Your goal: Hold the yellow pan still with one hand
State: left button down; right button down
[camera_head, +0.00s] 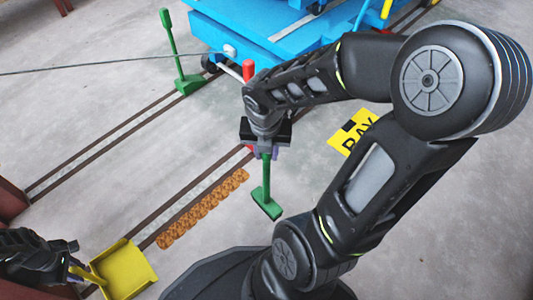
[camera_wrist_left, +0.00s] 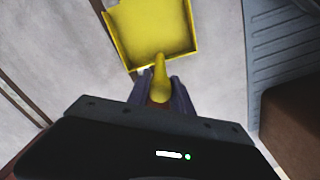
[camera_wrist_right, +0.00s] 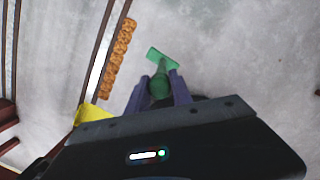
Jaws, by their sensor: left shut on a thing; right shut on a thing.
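The yellow pan (camera_head: 130,273) is at the lower left of the head view, beside the rails. My left gripper (camera_head: 82,272) is shut on its handle; in the left wrist view the handle (camera_wrist_left: 160,80) sits between the fingers and the pan's tray (camera_wrist_left: 150,28) extends ahead. My right gripper (camera_head: 266,150) is shut on a green brush-like tool (camera_head: 266,203), which hangs head down in the middle of the head view. The right wrist view shows the tool's flat head (camera_wrist_right: 160,57) and a corner of the pan (camera_wrist_right: 92,114). Whether the pan touches the floor, I cannot tell.
A strip of brown crumbs (camera_head: 203,208) lies along a rail, between the pan and the green tool. A green lever (camera_head: 172,50) stands by the rails. A blue cart (camera_head: 255,30) is at the top. A yellow floor sign (camera_head: 350,130) lies right of my right gripper.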

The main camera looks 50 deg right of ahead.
dwell(0.5)
jog(key=w+d+f+m, duration=0.1)
jog(key=w+d+f, duration=0.1)
jog(key=w+d, duration=0.3)
jog(key=w+d+f+m, duration=0.1)
jog(key=w+d, duration=0.4)
jog(key=w, duration=0.8)
jog(key=shift+f, duration=0.45)
jog(key=shift+d+f, duration=0.1)
jog(key=shift+f, duration=2.95)
